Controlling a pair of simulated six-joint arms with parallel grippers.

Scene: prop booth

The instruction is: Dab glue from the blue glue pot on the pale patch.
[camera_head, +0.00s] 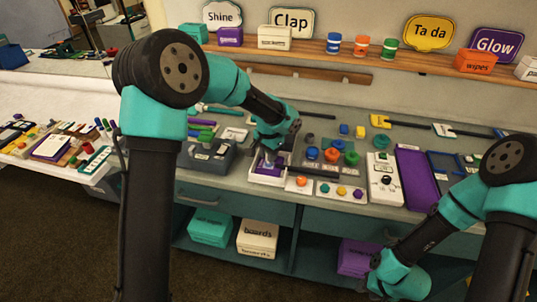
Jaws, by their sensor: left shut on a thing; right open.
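My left gripper (268,156) points down at a white-rimmed tray (254,178) on the counter. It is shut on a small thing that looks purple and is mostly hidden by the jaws. A jar with a blue band (333,44) also stands on the shelf. I cannot pick out the pale patch for sure. My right gripper (374,284) is open and empty, low in front of the cabinet.
A card with an orange knob (299,184) and a panel of coloured knobs (341,192) lie close to the right of the white-rimmed tray. A white box with dials (382,180) and a purple tray (417,178) stand further right. A grey box (207,155) stands left.

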